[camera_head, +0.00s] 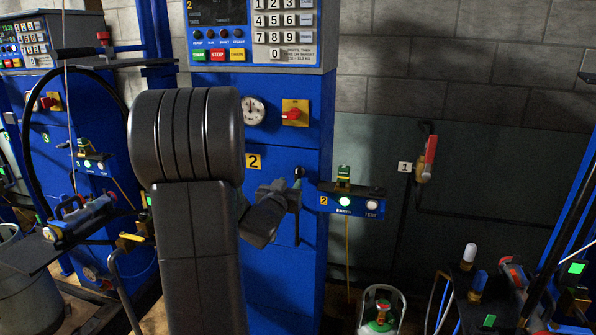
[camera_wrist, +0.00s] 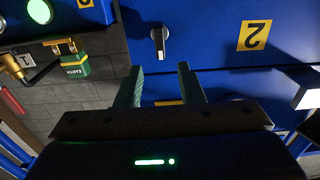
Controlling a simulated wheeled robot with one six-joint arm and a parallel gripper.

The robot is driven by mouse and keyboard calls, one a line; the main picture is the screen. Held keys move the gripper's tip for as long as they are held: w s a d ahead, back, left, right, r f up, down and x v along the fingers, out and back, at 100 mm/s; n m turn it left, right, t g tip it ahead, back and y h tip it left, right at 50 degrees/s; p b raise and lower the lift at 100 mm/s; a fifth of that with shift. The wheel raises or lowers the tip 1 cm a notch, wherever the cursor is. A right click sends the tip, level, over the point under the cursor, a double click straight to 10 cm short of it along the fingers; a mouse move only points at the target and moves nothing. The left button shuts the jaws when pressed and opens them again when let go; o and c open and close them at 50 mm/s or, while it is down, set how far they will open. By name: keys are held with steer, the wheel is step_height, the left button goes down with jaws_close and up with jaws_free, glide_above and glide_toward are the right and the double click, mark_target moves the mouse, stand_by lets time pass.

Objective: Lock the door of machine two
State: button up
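Machine two is a blue cabinet (camera_head: 280,275) with a yellow "2" label (camera_head: 254,161), its keypad panel on top. A small silver turn handle (camera_wrist: 160,40) sits on its blue front in the wrist view, beside the upside-down "2" label (camera_wrist: 254,35). It looks lined up with the picture's vertical. My gripper (camera_head: 292,193) is at the cabinet front, right of the label, and partly covers the handle area in the head view. In the wrist view my gripper (camera_wrist: 160,69) has its two green fingers apart, nothing held between them, the handle just beyond their tips. Contact cannot be told.
A blue earth/test box (camera_head: 350,201) with a green plug (camera_head: 343,174) is close on the right. A red switch on a yellow plate (camera_head: 295,112) and a gauge (camera_head: 252,110) are above. A gas cylinder (camera_head: 381,310) stands on the floor at right.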

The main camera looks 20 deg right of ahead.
mark_target(296, 173)
steer(key=x, duration=0.9)
steer(key=shift+w, duration=0.1)
jaws_close()
